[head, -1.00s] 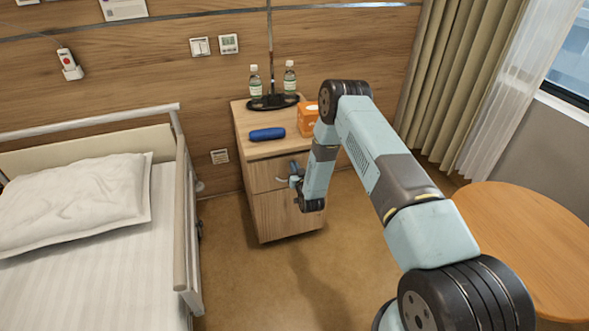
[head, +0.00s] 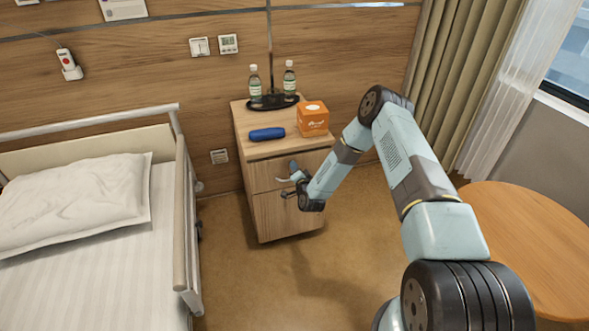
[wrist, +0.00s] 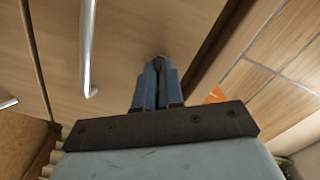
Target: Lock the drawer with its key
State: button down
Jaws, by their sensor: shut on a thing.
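The drawer (head: 265,172) is the upper front of the wooden bedside cabinet and looks closed. Its front (wrist: 120,40) fills the upper middle of the wrist view, with a metal bar handle (wrist: 87,45) left of my fingers. My gripper (head: 293,168) is at the right part of the drawer front. In the wrist view my gripper's blue fingers (wrist: 157,72) are close together, shut on a small dark thing at their tips, apparently the key (wrist: 158,58). The fingers hide most of it and the lock, so how deep it sits and how it is turned cannot be told.
A blue case (head: 267,134), an orange tissue box (head: 313,119) and two bottles (head: 254,82) on a dark tray stand on the cabinet top. A bed (head: 90,250) is at left and a round table (head: 530,235) at right. The floor between is clear.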

jog(key=m, duration=0.6)
jog(key=shift+w+d+f, duration=0.1)
jog(key=shift+d+f, duration=0.15)
jog(key=shift+d, duration=0.1)
jog(key=shift+m, duration=0.3)
jog(key=c, duration=1.5)
grip_release()
jog(key=shift+o, duration=1.2)
jog(key=shift+a, duration=0.15)
jog(key=shift+r, duration=0.1)
jog(key=v, duration=1.4)
jog(key=shift+a, duration=0.1)
